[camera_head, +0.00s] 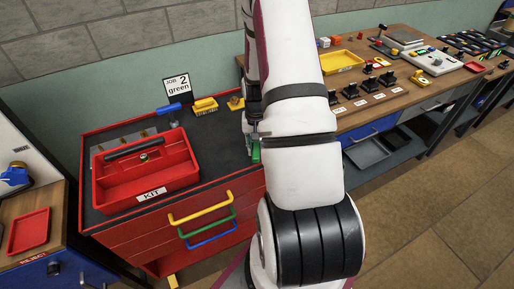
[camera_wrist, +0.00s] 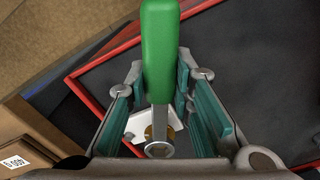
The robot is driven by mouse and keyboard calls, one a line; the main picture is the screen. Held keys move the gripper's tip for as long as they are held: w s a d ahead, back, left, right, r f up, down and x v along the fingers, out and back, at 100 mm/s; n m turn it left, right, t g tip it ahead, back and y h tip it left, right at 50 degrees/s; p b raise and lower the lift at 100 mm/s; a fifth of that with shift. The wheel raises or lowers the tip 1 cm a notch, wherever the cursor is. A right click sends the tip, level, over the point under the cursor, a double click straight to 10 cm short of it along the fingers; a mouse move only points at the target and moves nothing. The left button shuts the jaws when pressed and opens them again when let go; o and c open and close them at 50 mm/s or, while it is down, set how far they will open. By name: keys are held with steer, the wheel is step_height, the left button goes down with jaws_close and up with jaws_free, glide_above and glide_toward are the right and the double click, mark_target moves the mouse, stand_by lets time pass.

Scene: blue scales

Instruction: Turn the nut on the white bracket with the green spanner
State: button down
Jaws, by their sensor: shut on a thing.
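The green spanner (camera_wrist: 160,50) is held between the teal pads of my gripper (camera_wrist: 160,80), handle towards the top of the wrist view and grey metal head at the bottom. A piece of its green handle (camera_head: 255,152) shows in the head view beside my gripper (camera_head: 252,125). The white bracket (camera_wrist: 138,122) lies beyond the spanner, with the brass nut (camera_wrist: 168,133) partly hidden by the spanner's shank. The head looks apart from the nut in the picture, but I cannot tell their depth. In the head view my arm hides the bracket and nut.
A red KIT tote (camera_head: 150,175) stands at left on the red tool cabinet's dark top (camera_head: 215,150). A blue-handled tool (camera_head: 168,109), a yellow brush (camera_head: 205,105) and a "2 green" sign (camera_head: 177,87) are at the back. A wooden workbench (camera_head: 400,85) stands at right.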

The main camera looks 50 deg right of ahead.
steer(key=shift+r+p, duration=0.8)
steer(key=shift+r, duration=1.5)
